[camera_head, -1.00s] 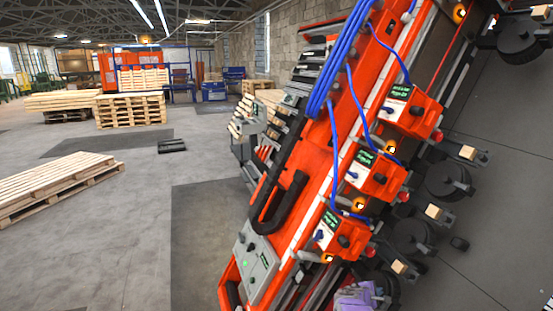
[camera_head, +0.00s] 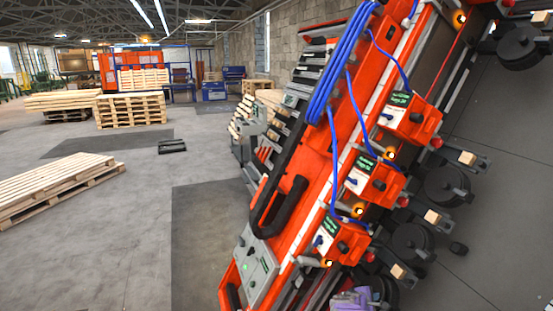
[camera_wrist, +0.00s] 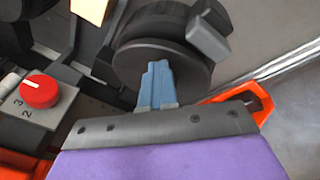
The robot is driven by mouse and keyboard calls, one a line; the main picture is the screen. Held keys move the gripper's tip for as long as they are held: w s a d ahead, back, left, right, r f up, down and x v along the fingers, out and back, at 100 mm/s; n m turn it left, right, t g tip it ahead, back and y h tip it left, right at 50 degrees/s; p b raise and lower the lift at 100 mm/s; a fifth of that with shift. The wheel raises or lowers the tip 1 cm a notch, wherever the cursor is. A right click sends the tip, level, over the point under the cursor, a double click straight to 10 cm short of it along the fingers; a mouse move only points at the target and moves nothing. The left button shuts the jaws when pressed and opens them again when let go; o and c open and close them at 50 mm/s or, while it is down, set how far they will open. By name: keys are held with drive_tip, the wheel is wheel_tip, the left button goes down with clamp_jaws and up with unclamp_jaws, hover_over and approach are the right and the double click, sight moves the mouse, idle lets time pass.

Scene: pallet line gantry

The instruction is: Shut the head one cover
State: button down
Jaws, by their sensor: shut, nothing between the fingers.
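Three orange head boxes with dark labels sit along the orange gantry in the head view: an upper one (camera_head: 415,120), a middle one (camera_head: 378,185) and a lower one (camera_head: 345,245). The label text is too small to tell which is head one. My gripper (camera_wrist: 157,65) is shut and empty, its blue fingers in front of a black round wheel part (camera_wrist: 165,45) in the wrist view. Contact cannot be told. An orange looped piece (camera_wrist: 262,100), possibly a cover handle, lies right of the fingers, partly hidden behind my wrist. No cover is clearly identifiable.
A red knob (camera_wrist: 39,91) with numerals beside it is at the left in the wrist view. Blue hoses (camera_head: 345,60) run down the gantry. A grey control panel (camera_head: 255,265) is at its lower end. Wooden pallets (camera_head: 55,185) stand left, with open floor between.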

drive_tip(key=s+a+r+p, duration=0.2)
drive_tip(key=a+r+p, duration=0.2)
drive_tip(key=p, duration=0.6)
drive_tip(key=shift+s+a, duration=0.2)
drive_tip(key=shift+a, duration=1)
drive_tip(key=shift+f, duration=0.1)
idle(0.4)
